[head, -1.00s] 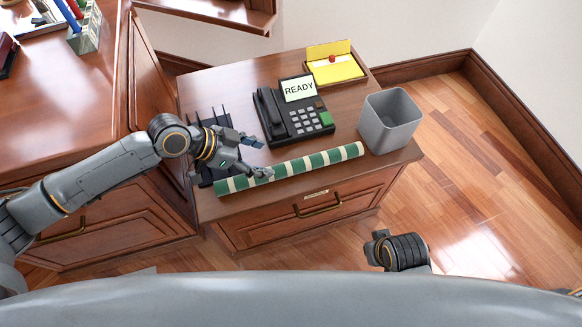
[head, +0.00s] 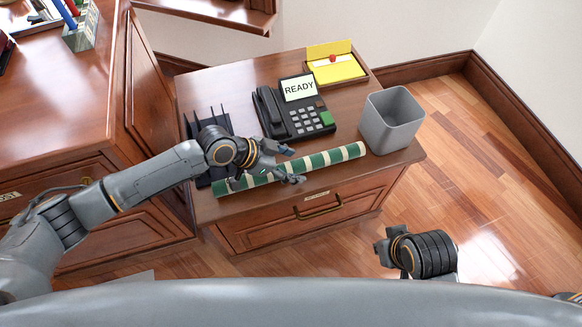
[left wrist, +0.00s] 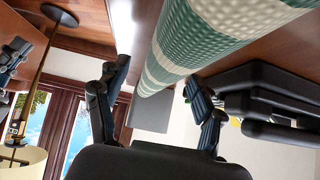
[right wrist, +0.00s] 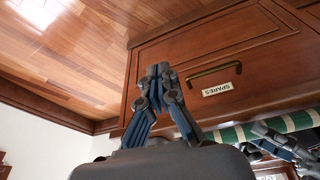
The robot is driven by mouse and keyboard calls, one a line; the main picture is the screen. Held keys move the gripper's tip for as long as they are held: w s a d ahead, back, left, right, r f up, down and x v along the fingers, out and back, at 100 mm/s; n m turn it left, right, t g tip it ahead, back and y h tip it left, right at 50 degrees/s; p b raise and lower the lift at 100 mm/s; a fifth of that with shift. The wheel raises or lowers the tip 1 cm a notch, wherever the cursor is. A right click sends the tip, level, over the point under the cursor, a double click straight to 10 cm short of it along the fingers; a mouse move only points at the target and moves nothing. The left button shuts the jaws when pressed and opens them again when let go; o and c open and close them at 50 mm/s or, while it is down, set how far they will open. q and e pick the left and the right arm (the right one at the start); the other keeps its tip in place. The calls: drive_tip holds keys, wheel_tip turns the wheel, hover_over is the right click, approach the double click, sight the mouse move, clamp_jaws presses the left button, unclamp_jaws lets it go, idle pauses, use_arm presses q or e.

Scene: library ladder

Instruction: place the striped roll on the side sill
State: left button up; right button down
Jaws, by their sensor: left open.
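The green and cream striped roll (head: 325,159) lies along the front edge of the low wooden cabinet's top (head: 220,208). My left gripper (head: 291,165) is open over the roll's middle, one finger on its far side and one on its near side. In the left wrist view the roll (left wrist: 190,45) runs between the spread fingers; contact cannot be told. My right gripper (right wrist: 160,72) is shut and empty in front of the cabinet drawer. Part of the roll (right wrist: 295,122) shows behind it in the right wrist view. I cannot identify the side sill for certain.
A desk phone (head: 296,118), a grey bin (head: 391,120), a yellow note holder (head: 336,68) and a black rack (head: 208,125) stand on the cabinet. A wooden ledge (head: 225,14) is at the back. A larger desk (head: 60,110) stands left; open floor (head: 490,190) lies right.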

use_arm(q)
clamp_jaws()
drive_tip(key=shift+r, duration=0.1)
drive_tip(key=shift+r, duration=0.1)
